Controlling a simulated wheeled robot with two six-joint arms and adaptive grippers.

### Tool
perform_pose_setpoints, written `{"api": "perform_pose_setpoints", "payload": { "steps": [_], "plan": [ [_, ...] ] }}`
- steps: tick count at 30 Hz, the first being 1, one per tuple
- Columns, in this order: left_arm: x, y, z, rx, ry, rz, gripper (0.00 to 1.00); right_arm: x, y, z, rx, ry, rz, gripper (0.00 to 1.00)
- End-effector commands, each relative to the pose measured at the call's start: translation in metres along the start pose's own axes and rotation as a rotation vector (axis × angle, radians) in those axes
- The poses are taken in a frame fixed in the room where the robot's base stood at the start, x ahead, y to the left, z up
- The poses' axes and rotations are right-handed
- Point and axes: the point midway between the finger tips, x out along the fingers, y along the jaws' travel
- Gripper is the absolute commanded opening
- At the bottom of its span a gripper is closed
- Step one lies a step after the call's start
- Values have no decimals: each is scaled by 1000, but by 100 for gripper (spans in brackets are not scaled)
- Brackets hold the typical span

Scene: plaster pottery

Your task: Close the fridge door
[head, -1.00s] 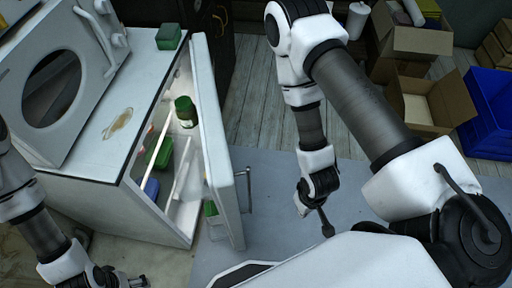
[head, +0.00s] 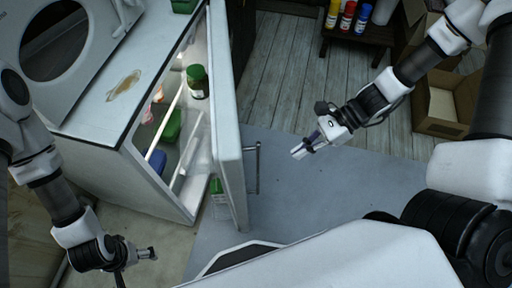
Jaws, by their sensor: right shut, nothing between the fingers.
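The white fridge (head: 105,172) stands at the left, with its lit inside showing. Its door (head: 228,125) stands open, swung out toward the right, and its edge faces me. A metal bar handle (head: 257,168) is on the door's outer side. My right gripper (head: 299,151) is shut and empty, to the right of the door and handle, apart from both. My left gripper (head: 149,253) is low at the left, in front of the fridge body and apart from the door; its fingers are too small to read.
A green jar (head: 196,82) and other items sit inside the fridge. A white machine with a round opening (head: 52,60) stands on top. A stool (head: 355,32) with bottles and cardboard boxes (head: 440,105) are at the back right. Floor right of the door is clear.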

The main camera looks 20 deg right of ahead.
Motion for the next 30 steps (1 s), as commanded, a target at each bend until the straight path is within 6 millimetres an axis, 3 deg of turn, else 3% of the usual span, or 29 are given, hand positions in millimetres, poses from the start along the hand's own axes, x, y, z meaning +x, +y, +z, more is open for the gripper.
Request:
{"api": "perform_pose_setpoints", "payload": {
  "steps": [1,3,8,21,30],
  "plan": [
    [15,0,0,0,0,0,85,-8,-21,1,7,-66,-85,0],
    [21,0,0,1,0,0,85,-21,-37,8,2,-121,-160,0],
    [27,0,0,0,0,0,85,-26,-47,16,-17,-147,-200,0],
    [88,-1,0,0,0,0,85,51,-60,23,-20,-136,-190,0],
    [96,-1,0,0,1,0,85,90,-68,48,-20,-138,-193,0]
  ]
}}
